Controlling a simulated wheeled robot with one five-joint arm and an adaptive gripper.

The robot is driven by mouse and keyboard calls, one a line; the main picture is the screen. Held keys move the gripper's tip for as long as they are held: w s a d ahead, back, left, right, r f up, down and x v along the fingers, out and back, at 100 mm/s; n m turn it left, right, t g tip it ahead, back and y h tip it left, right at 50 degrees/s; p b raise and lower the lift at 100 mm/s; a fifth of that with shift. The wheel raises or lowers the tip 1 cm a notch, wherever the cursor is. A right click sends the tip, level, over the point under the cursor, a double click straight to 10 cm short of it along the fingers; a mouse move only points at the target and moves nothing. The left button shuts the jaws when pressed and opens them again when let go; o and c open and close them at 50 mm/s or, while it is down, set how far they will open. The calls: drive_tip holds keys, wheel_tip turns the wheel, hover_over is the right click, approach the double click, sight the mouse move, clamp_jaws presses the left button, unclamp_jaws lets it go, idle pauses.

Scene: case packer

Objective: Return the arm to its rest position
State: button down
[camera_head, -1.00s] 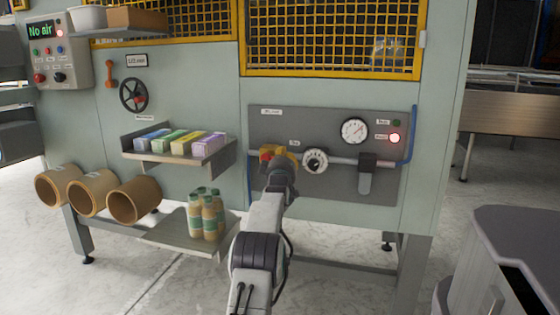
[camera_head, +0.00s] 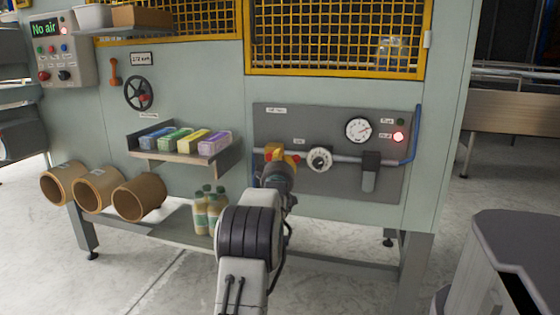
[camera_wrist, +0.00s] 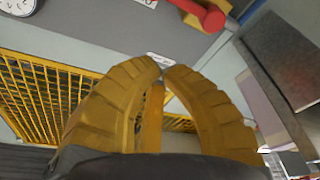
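My arm reaches forward to the grey air panel (camera_head: 335,185) on the front of the machine. My gripper (camera_head: 276,150) shows small at the arm's end, in front of the panel's left part. In the wrist view my gripper (camera_wrist: 162,66) has its yellow fingers curved together, tips almost meeting, with nothing visible between them. A red handle (camera_wrist: 208,16) lies beyond the fingertips, apart from them. In the head view the red handle (camera_head: 268,149) is partly hidden by my gripper.
A dial (camera_head: 319,159), gauge (camera_head: 358,130) and lit red lamp (camera_head: 398,137) are on the panel. A shelf with coloured cartons (camera_head: 185,157), bottles (camera_head: 207,210) and cardboard tubes (camera_head: 138,197) are left. The control box (camera_head: 63,52) reads "No air".

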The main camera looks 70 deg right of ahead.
drive_tip(key=shift+p+v, duration=0.55)
drive_tip(key=shift+v, duration=1.1)
drive_tip(key=shift+w, duration=0.15)
